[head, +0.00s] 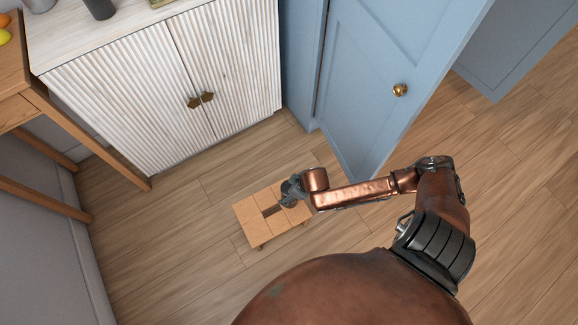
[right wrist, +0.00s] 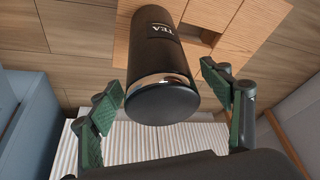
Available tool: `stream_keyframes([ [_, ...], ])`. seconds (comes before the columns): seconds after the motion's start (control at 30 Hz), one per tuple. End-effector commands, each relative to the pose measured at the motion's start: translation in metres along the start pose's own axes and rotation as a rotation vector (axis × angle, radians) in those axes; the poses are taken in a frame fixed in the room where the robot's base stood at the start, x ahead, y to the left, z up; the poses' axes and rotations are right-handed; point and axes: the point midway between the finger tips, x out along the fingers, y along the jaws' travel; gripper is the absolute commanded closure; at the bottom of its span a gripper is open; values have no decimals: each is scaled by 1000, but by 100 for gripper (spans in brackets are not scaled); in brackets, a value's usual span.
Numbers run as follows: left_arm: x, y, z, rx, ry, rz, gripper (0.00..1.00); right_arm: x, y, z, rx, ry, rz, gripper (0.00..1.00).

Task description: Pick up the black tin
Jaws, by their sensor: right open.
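The black tin (right wrist: 163,70) has pale lettering reading TEA and a silver band near its end. In the right wrist view it lies between the two green-padded fingers of my right gripper (right wrist: 166,112), which are open with a gap on each side. In the head view my right gripper (head: 295,190) is over the small wooden stool (head: 256,212). The tin is a small dark shape (head: 287,189) there, partly hidden by the gripper. The stool top (right wrist: 262,25) also shows behind the tin in the right wrist view. My left gripper is out of view.
A white ribbed cabinet (head: 140,95) stands behind the stool, with a dark vessel (head: 100,8) on top. A blue door (head: 375,75) with a brass knob stands ajar to the right. A wooden table (head: 35,100) is at the left. Bare floor surrounds the stool.

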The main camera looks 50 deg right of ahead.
Motion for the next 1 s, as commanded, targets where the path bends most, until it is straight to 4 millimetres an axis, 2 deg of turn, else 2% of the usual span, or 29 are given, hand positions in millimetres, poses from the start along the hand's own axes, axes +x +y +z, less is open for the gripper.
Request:
stream_keyframes([
  [0.07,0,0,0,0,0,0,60,0,0,0,0,0,0,32],
  [1.0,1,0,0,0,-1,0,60,0,0,0,0,-1,0,96],
])
